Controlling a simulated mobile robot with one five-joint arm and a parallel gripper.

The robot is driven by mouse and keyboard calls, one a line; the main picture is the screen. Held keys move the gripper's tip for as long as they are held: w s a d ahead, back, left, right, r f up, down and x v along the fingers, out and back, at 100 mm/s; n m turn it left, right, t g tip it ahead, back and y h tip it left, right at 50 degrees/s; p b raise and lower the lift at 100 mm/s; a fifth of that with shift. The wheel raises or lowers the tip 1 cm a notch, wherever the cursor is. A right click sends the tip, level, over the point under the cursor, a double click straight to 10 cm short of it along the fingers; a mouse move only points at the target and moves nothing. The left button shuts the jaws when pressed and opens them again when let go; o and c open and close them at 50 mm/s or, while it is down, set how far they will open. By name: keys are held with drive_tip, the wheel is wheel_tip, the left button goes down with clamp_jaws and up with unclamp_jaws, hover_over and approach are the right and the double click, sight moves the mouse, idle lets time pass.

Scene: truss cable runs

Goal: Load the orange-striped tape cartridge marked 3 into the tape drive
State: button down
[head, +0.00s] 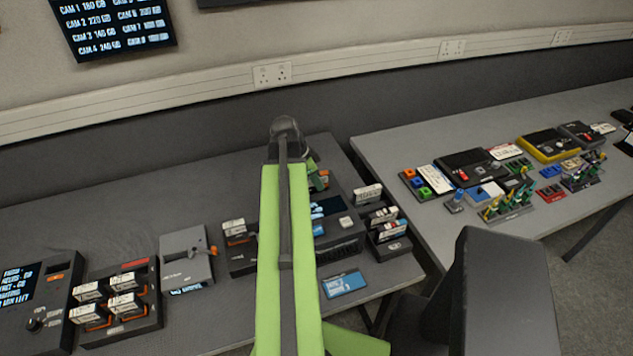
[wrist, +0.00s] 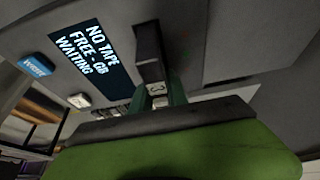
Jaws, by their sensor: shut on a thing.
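The tape drive (head: 335,243) is a dark unit on the near desk, partly hidden behind my green arm. In the wrist view its screen (wrist: 92,48) reads "NO TAPE", "FREE - GB" and "WAITING". My gripper (wrist: 157,99) is shut on a cartridge whose small pale label (wrist: 157,88) seems to carry a 3. In the head view my gripper (head: 318,180) is at the drive's back part, with a bit of orange beside it. A dark block stands just beyond the label in the wrist view; I cannot tell whether the cartridge touches the slot.
A rack of several cartridges (head: 387,250) stands right of the drive. Another rack (head: 121,325) and a grey unit with an orange lever (head: 187,258) stand to the left. A blue card (head: 343,284) lies in front. A second desk (head: 400,150) with small devices is on the right.

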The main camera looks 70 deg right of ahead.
drive_tip(key=shift+f+b, duration=0.55)
drive_tip(key=shift+r, duration=0.1)
drive_tip(key=c, duration=1.2)
unclamp_jaws()
drive_tip(key=c, duration=0.4)
drive_tip(key=shift+o, duration=1.1)
drive_tip(key=shift+r, duration=0.1)
